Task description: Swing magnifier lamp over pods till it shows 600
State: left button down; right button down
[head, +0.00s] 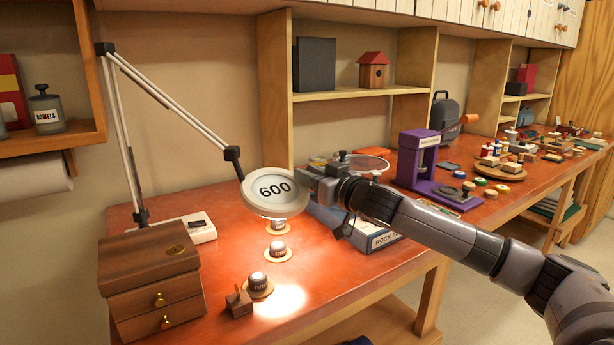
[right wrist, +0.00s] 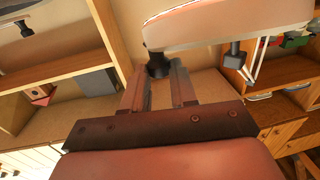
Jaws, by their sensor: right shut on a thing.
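The magnifier lamp (head: 262,208) hangs over the bench on a jointed arm, and its lens reads 600. My right gripper (head: 315,184) is shut at the right edge of the lamp head. In the right wrist view, a dark knob under the lamp head (right wrist: 225,28) sits between my fingers (right wrist: 158,88). Three pods stand on round wooden discs: a far pod (head: 277,226) partly hidden below the lamp head, a middle pod (head: 278,248) and a near pod (head: 258,281). A bright light patch falls right of the near pod. My left gripper is not in view.
A wooden drawer box (head: 150,268) stands at the bench's left end, with a small wooden block (head: 239,303) near the front. A labelled box (head: 378,240) lies beneath my right arm. A purple press (head: 420,165) stands farther right.

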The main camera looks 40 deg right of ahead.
jog(key=c, duration=0.9)
grip_release()
jog(key=shift+f, duration=0.1)
jog(key=shift+s+a+b, duration=0.1)
jog(key=shift+s+b, duration=1.3)
jog(key=shift+s, duration=2.15)
